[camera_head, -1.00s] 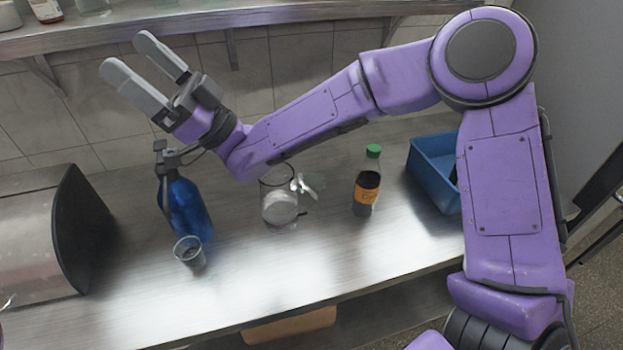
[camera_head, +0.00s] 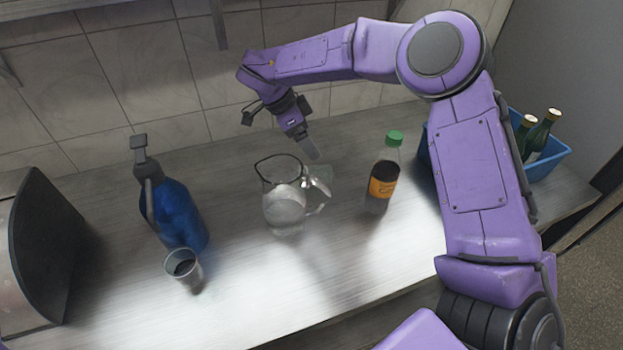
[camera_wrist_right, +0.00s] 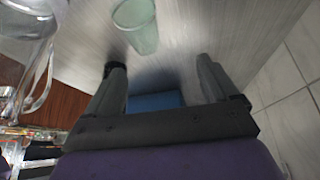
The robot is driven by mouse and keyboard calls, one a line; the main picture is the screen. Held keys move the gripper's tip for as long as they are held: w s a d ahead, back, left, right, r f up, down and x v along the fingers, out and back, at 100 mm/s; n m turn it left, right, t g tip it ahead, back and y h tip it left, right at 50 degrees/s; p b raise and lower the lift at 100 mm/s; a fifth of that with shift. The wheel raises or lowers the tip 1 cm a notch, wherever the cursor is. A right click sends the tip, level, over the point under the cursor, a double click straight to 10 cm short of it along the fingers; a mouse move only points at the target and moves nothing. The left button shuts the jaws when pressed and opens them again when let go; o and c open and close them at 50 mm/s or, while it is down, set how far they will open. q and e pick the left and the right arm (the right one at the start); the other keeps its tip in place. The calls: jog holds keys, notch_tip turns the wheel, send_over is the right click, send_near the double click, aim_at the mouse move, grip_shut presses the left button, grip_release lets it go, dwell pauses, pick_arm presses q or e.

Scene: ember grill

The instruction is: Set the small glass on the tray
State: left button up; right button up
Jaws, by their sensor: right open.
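The small glass (camera_wrist_right: 137,25) is greenish and clear in the right wrist view, upright on the counter at the top, beyond my open fingers. In the head view a faint clear shape just right of the pitcher (camera_head: 285,205) seems to be this glass (camera_head: 320,183), partly blended with the pitcher's handle. My right gripper (camera_head: 312,152) is behind the pitcher, pointing down toward the counter; it also shows in the right wrist view (camera_wrist_right: 160,85), open with nothing between its fingers. I cannot make out a tray. My left gripper is not in view.
A dark bottle with a green cap (camera_head: 384,175) stands right of the pitcher. A blue bin (camera_head: 552,160) holds green bottles. The front middle counter is clear.

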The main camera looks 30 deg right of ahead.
aim_at(314, 168)
jog(key=f, duration=0.1)
jog(key=f+y, duration=0.1)
jog(key=s+f, duration=0.1)
jog(key=shift+s+a+f+g+p, duration=0.1)
jog(key=shift+a+f+g+p, duration=0.2)
jog(key=shift+a, duration=0.05)
jog(key=shift+s+f, duration=0.1)
jog(key=shift+f, duration=0.3)
jog(key=p+x, duration=0.1)
jog(key=x, duration=0.4)
jog(key=shift+s+f+p, duration=0.2)
jog(key=shift+s+p, duration=0.1)
jog(key=shift+p, duration=0.1)
jog(key=shift+a, duration=0.15)
jog(key=c, duration=1.1)
